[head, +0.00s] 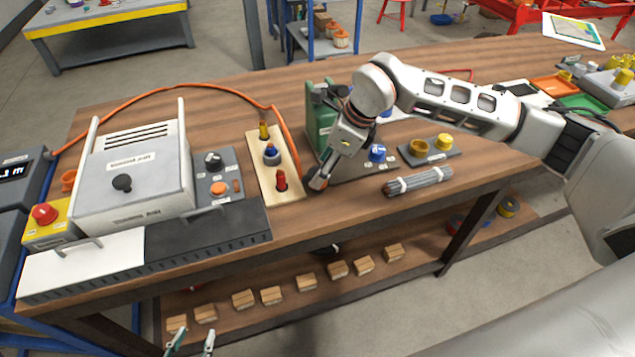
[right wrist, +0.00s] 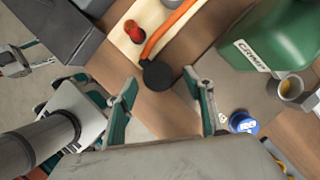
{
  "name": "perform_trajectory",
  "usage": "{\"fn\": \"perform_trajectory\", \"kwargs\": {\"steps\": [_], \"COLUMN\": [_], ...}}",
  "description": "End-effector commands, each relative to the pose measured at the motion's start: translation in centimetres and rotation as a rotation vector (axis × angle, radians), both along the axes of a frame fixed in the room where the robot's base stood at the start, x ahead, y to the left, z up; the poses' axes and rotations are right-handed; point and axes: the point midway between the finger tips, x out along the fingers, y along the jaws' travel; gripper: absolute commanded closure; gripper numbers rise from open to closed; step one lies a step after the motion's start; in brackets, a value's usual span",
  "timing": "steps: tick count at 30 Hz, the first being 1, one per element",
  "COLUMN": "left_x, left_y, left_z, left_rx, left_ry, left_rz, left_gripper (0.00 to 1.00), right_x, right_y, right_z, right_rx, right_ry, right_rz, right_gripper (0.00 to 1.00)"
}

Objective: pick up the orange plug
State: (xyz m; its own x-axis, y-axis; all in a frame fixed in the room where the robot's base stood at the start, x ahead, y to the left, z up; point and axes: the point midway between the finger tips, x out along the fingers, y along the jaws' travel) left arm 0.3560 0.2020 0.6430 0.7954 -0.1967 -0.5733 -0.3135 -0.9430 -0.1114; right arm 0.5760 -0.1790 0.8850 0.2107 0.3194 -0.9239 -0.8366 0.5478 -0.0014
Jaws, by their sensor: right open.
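The orange plug (head: 317,184) is at the end of the orange cable, on the wooden bench beside the pale board. In the right wrist view its dark round end (right wrist: 158,75) faces me, with the orange cable leaving it. My right gripper (right wrist: 163,92) is open, its teal-padded fingers on either side of the plug's line and apart from it. In the head view the right hand reaches down over the plug and partly hides it. My left gripper (head: 191,343) is open and empty at the bottom left, low in front of the bench, fingertips apart.
The pale board (head: 290,190) with yellow, blue and red pieces stands left of the plug. A blue-knobbed piece (head: 377,153) and a grey bundle (head: 418,181) are to the right. A grey machine (head: 135,170) fills the left.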

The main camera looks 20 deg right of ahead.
Motion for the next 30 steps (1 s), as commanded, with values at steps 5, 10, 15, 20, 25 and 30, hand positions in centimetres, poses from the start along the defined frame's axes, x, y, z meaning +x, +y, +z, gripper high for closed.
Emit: {"fn": "perform_trajectory", "kwargs": {"steps": [5,10,15,20,25,30], "left_x": [0.2,0.3,0.5,0.5,0.5,0.5], "left_y": [0.0,0.0,0.0,0.0,0.0,0.0], "left_z": [0.5,0.7,0.8,0.8,0.8,0.8], "left_rx": [-0.001,-0.002,-0.002,-0.002,-0.002,-0.002], "left_ry": [-0.005,-0.009,-0.013,-0.013,-0.013,-0.012], "left_rz": [0.0,0.001,0.0,0.0,0.0,0.0], "left_gripper": [0.6,0.6,0.6,0.6,0.6,0.6], "right_x": [0.3,0.5,0.5,0.5,0.5,0.6], "right_y": [1.1,1.5,1.4,1.4,1.4,1.4], "right_z": [-2.5,-3.5,-3.5,-3.5,-3.5,-3.3], "right_rx": [0.001,0.001,0.001,0.001,0.001,0.002], "right_ry": [0.004,0.002,0.002,0.002,0.002,0.001], "right_rz": [-0.001,0.0,0.0,0.0,0.0,-0.001], "right_gripper": [0.48,0.48,0.53,0.94,0.94,0.94]}}
